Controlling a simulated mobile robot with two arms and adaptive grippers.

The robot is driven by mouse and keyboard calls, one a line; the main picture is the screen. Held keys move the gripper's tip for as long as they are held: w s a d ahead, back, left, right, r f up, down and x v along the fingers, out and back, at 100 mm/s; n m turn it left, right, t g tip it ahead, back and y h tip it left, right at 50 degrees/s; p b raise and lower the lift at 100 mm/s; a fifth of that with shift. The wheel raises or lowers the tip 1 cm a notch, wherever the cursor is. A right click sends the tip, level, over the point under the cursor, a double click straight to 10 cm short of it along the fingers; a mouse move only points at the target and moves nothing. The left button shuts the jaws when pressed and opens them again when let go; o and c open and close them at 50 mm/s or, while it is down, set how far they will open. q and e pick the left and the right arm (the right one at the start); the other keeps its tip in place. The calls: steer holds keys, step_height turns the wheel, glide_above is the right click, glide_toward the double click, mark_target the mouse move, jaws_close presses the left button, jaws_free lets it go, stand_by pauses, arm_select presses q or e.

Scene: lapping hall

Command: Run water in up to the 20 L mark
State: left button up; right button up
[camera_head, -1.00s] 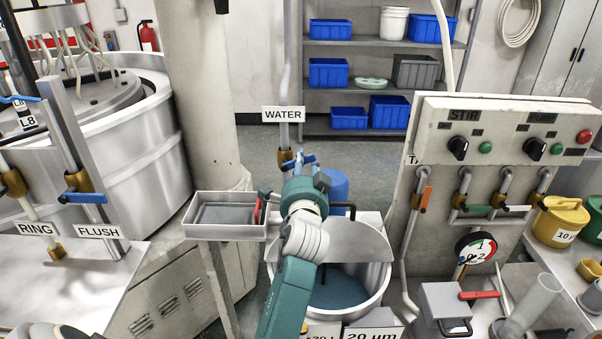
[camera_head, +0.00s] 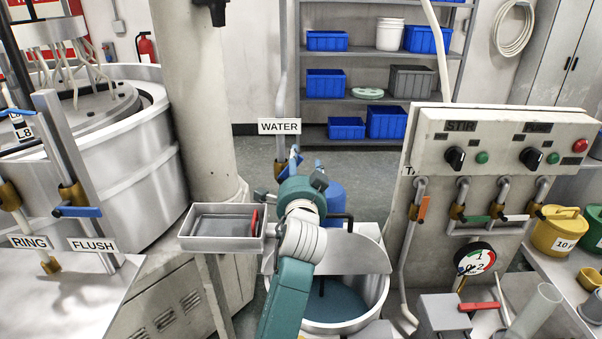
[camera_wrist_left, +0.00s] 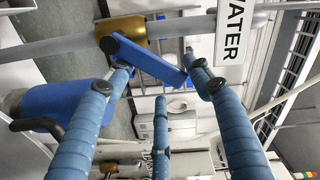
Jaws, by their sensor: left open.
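The WATER label (camera_head: 279,127) hangs on a grey pipe behind the tank; it also shows in the wrist view (camera_wrist_left: 233,30). The water valve has a brass body (camera_wrist_left: 122,32) and a blue lever (camera_wrist_left: 148,62), lying slanted across the pipe. My left gripper (camera_head: 297,163) is open at the valve. In the left wrist view its blue fingers (camera_wrist_left: 160,76) are spread around the lever's end; contact cannot be told. The round steel tank (camera_head: 382,300), half covered by a plate, holds grey-blue liquid (camera_head: 335,303). No level mark is readable. My right gripper is not in view.
A grey tray (camera_head: 222,243) stands left of my left arm. A blue drum (camera_head: 335,201) is behind the tank. The control panel (camera_head: 500,140) with knobs, valves and a gauge (camera_head: 474,259) is on the right. A white column (camera_head: 205,100) rises left of the pipe.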

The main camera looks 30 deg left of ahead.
arm_select(q)
steer(key=r, duration=0.7)
steer(key=shift+a+r, duration=0.2)
steer(key=shift+r, duration=0.2)
steer(key=shift+f, duration=0.1)
